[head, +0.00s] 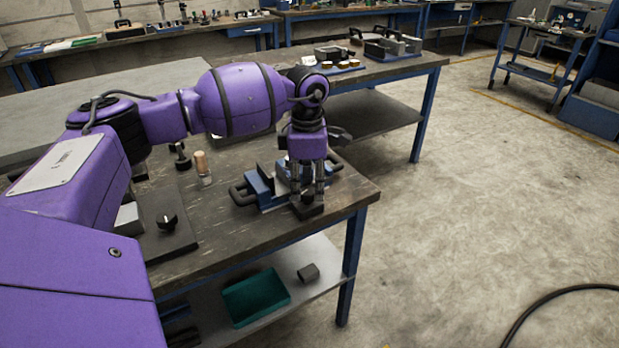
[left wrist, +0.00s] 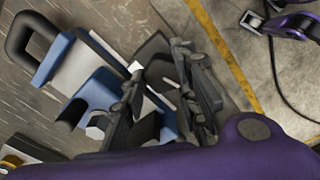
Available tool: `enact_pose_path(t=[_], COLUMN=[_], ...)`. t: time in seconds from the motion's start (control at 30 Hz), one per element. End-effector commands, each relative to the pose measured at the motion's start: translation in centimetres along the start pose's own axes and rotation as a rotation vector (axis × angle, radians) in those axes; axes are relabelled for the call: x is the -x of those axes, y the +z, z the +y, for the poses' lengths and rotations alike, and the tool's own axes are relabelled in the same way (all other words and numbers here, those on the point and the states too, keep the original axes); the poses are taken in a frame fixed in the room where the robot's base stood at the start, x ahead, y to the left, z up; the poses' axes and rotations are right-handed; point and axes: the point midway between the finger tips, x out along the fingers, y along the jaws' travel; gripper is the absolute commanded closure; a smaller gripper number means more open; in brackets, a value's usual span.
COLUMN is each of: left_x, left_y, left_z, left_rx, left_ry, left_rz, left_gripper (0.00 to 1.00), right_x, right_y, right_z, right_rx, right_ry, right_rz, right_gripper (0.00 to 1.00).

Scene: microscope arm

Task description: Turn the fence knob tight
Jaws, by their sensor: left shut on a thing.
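A blue fixture (head: 262,188) with black loop handles lies near the right front corner of the workbench. Its blue body and pale plate also show in the left wrist view (left wrist: 97,93). My left gripper (head: 306,190) points down at the fixture's right front side, over a dark knob-like part (head: 306,209). In the left wrist view my left gripper (left wrist: 162,105) has its fingers on either side of a dark part (left wrist: 158,72), which I take for the fence knob. The fingers hide much of it, so its seating cannot be told.
On the workbench (head: 215,235) a wooden-handled tool (head: 202,167) stands left of the fixture. A dark plate with a black knob (head: 167,221) lies further left. A green tray (head: 255,296) is on the lower shelf. Open floor lies to the right.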

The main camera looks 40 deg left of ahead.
Motion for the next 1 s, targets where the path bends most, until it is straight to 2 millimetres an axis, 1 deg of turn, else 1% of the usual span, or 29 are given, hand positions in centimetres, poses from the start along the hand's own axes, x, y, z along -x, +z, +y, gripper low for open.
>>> enact_pose_path(t=[0.03,0.3,0.5,0.73,1.0], left_x=[0.38,0.45,0.51,0.58,0.66], left_y=[-0.29,-0.04,0.11,0.25,0.37], left_z=[0.61,0.63,0.63,0.64,0.66], left_rx=[-0.035,-0.254,-0.367,-0.439,-0.460], left_ry=[0.015,0.017,0.019,0.021,0.023], left_rz=[0.003,0.002,0.000,-0.001,-0.004], left_gripper=[0.98,0.98,0.98,0.98,0.98], right_x=[0.03,0.05,0.04,0.04,0.05], right_y=[-0.01,-0.01,0.01,0.02,0.02], right_z=[0.02,0.04,0.05,0.05,0.04], right_rx=[0.000,0.000,0.000,0.000,0.000], right_ry=[0.000,0.001,0.001,0.001,0.001], right_rz=[0.000,0.000,0.000,-0.001,-0.001], right_gripper=[0.60,0.60,0.60,0.60,0.60])
